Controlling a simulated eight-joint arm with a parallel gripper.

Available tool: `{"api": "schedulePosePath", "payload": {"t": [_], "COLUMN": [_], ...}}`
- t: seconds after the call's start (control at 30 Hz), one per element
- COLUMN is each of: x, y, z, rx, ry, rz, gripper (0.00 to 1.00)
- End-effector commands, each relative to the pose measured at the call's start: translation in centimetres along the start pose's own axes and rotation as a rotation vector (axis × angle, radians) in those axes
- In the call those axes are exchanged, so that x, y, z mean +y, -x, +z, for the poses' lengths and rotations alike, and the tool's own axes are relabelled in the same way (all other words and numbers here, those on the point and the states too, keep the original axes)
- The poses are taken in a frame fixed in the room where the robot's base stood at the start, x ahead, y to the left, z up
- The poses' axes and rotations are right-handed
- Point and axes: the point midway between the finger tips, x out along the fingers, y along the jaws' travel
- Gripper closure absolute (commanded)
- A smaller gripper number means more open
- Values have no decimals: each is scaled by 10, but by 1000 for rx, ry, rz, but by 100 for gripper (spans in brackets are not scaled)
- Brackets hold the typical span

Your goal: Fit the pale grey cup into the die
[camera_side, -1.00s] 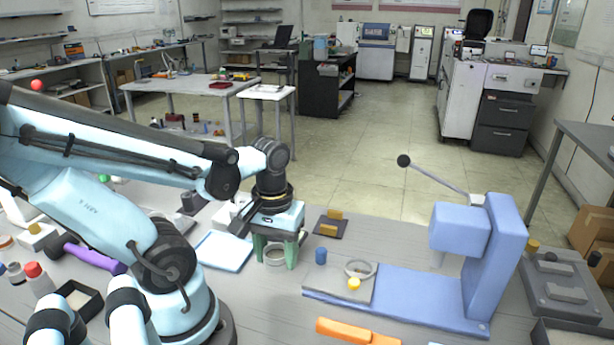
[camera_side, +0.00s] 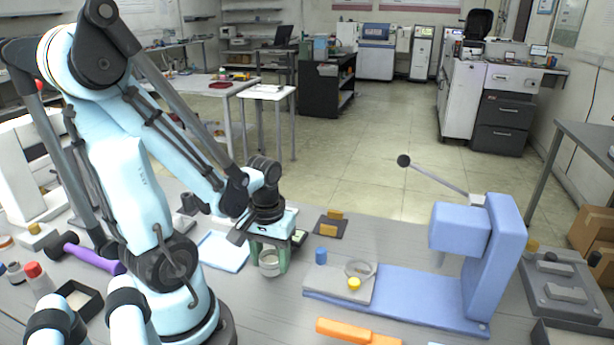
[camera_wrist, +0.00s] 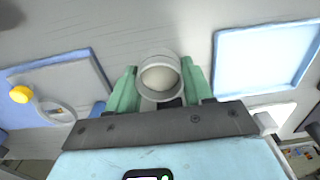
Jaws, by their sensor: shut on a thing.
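The pale grey cup (camera_side: 269,266) is between the green fingers of my gripper (camera_side: 268,260) in the side view. In the wrist view my gripper (camera_wrist: 159,84) is shut on the cup (camera_wrist: 158,64), which has its round opening in view. I cannot tell whether the cup's base touches the table. The die, a grey ring (camera_side: 360,268), lies on the grey plate at the left end of the blue press base, to the right of my gripper. It also shows in the wrist view (camera_wrist: 56,112), at the left. The ring and the cup are apart.
A blue peg (camera_side: 321,256) and a yellow knob (camera_side: 354,284) stand by the ring. The blue press (camera_side: 466,250) with its lever rises to the right. A light blue tray (camera_side: 222,252) lies left of my gripper. An orange-handled tool (camera_side: 345,330) lies in front.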

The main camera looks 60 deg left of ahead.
Motion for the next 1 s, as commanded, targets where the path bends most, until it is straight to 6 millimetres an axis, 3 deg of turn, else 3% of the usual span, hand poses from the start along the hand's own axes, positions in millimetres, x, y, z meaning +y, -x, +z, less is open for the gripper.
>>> {"api": "schedulePosePath", "payload": {"t": [0.73, 0.77, 0.9, 1.0], "x": [0, 0, 0, 0], "y": [-16, -16, -16, -16], "z": [0, 0, 0, 0], "rx": [0, 0, 0, 0], "ry": [0, 0, 0, 0], "rz": [1, 1, 1, 1], "gripper": [79, 44, 23, 23]}}
